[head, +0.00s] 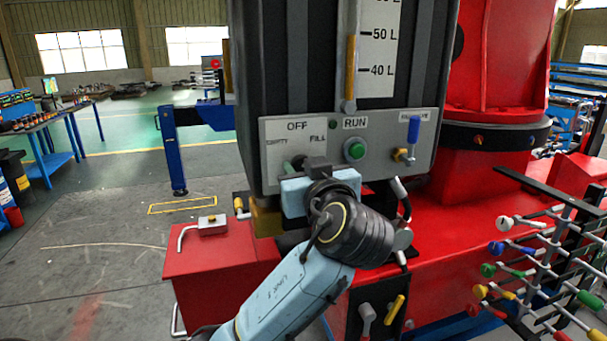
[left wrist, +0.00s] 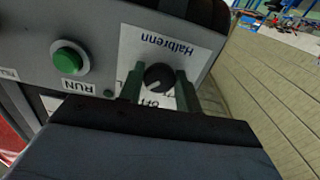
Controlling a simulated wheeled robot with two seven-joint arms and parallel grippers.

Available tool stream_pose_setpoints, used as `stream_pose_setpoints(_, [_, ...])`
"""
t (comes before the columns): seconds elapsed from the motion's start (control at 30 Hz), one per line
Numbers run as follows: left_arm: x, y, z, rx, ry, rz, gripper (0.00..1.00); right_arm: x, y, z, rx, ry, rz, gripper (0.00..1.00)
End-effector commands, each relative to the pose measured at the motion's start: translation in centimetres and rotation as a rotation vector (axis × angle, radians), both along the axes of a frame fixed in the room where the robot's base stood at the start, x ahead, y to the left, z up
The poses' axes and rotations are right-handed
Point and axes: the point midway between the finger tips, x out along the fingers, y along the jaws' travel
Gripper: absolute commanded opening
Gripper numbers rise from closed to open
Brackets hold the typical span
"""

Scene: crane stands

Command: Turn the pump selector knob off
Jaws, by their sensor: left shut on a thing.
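The pump selector knob (left wrist: 158,77) is round and black, with a pale mark on its face. In the left wrist view the mark lies toward the lower left; I cannot tell exactly which label it points at. My left gripper (left wrist: 158,84) is shut on the knob, one green finger on each side. In the head view my left gripper (head: 301,164) is against the panel's white label plate (head: 279,131) and hides the knob. The plate reads OFF at the top, EMPTY at left and FILL at right. My right gripper is not in view.
A green RUN button (head: 355,150) and a blue-handled valve (head: 413,133) are right of the knob. A level gauge (head: 379,50) is above. A small box with a lever (head: 212,225) sits on the red base at left. A rack of coloured knobs (head: 540,260) stands at right.

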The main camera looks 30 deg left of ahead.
Motion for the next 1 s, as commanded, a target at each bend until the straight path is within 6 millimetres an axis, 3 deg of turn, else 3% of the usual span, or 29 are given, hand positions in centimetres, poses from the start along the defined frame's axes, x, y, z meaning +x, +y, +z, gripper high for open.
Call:
stream_pose_setpoints(0.5, [0.1, -0.2, -0.6, -0.266, -0.304, -0.002, 0.11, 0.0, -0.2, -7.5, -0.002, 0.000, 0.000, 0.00])
stream_pose_setpoints(1.0, [0.1, -0.1, -0.2, -0.448, -0.520, -0.001, 0.11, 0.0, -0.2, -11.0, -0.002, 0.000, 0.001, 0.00])
